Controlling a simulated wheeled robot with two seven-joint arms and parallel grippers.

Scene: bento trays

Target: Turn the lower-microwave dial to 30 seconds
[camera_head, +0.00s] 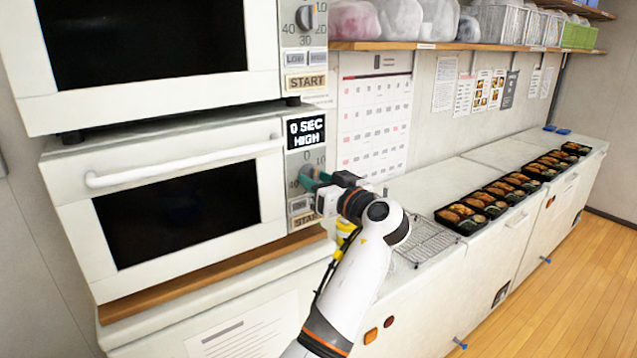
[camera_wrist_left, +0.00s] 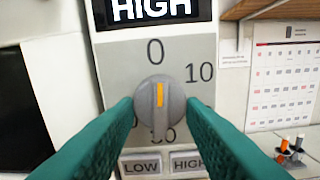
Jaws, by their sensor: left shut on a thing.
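The lower microwave (camera_head: 180,152) is white with a black window and a long handle. Its display (camera_head: 306,131) reads "0 SEC HIGH". The grey dial (camera_wrist_left: 160,103) shows in the left wrist view with its orange mark pointing up towards 0. The 10 is to its right; a number ending in 0 is partly visible below it. My left gripper (camera_wrist_left: 160,112) has its green fingers on both sides of the dial and is shut on it. In the head view my left gripper (camera_head: 312,180) hides most of the dial. My right gripper is not in view.
The upper microwave (camera_head: 145,45) stands above the lower one. LOW (camera_wrist_left: 142,167) and HIGH (camera_wrist_left: 188,163) buttons sit below the dial. A wire rack (camera_head: 425,243) and several filled bento trays (camera_head: 462,219) are on the counter to the right.

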